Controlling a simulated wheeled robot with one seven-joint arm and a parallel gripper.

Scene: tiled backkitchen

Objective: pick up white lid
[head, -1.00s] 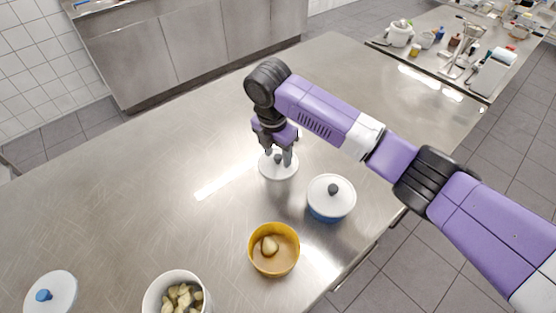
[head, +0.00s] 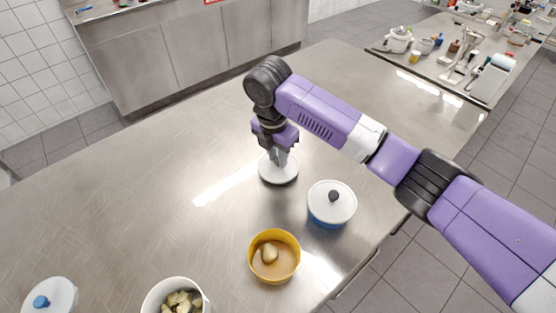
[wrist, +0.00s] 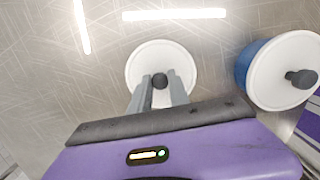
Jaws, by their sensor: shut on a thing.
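The white lid (head: 265,174) is a round disc with a dark knob, lying on or just at the steel table top. It also shows in the wrist view (wrist: 146,56). My gripper (head: 279,157) points straight down over its middle. In the wrist view, the two fingers of my gripper (wrist: 160,84) stand on either side of the dark knob (wrist: 160,81) and are shut on it. Whether the lid is clear of the table cannot be told.
A blue pot with a white lid and dark knob (head: 332,201) stands close to the right. A yellow bowl (head: 251,262) holding a potato-like piece and a white bowl (head: 148,302) of pale pieces stand nearer. A white lid with a blue knob (head: 62,296) is far left. The table's left middle is clear.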

